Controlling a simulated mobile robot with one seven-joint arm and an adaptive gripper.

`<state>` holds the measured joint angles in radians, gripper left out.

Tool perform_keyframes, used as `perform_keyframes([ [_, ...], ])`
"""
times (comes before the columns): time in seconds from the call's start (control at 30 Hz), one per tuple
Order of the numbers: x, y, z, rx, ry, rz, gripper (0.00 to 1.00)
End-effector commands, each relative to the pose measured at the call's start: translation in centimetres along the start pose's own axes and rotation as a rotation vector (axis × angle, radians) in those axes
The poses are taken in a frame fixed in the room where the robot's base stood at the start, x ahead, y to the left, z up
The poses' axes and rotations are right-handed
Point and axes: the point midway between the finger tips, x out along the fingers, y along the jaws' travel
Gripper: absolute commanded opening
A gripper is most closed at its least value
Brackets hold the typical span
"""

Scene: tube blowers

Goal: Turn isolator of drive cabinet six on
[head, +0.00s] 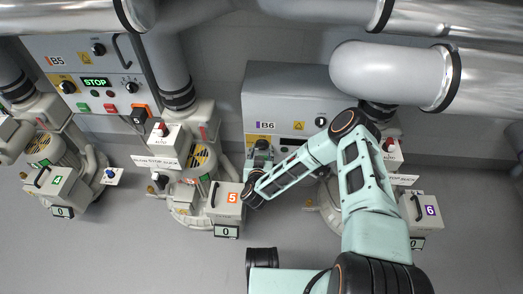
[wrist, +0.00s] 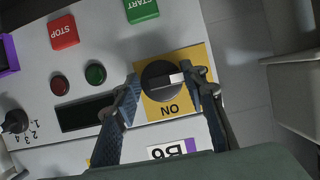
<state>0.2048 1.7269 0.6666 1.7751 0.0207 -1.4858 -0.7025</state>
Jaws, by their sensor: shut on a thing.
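Cabinet B6 (head: 285,90) stands at the back in the head view, and its label (wrist: 175,150) is upside down in the wrist view. Its isolator is a round black knob (wrist: 157,76) on a yellow plate (wrist: 151,113). The knob's white mark points right in the wrist view, and the word ON is below the knob, upside down. My gripper (wrist: 161,82) is shut on the knob, one finger on each side. In the head view my gripper (head: 262,152) covers the front panel's left part, hiding most of the isolator.
The wrist view shows a red STOP button (wrist: 63,32), a green START button (wrist: 141,9), a dark display (wrist: 85,113) and a black selector (wrist: 14,121). Cabinet B5 (head: 95,70) and blower 5 (head: 226,203) stand to the left. Silver pipes (head: 440,75) run overhead.

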Motion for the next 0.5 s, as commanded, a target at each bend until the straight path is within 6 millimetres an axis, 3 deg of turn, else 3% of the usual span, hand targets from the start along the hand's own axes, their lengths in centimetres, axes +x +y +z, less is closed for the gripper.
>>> perform_keyframes([
  [0.27, 0.08, 0.06, -0.21, 0.098, 0.003, -0.043, 0.15],
  [0.5, 0.15, 0.17, -0.13, 0.283, 0.004, -0.119, 0.15],
])
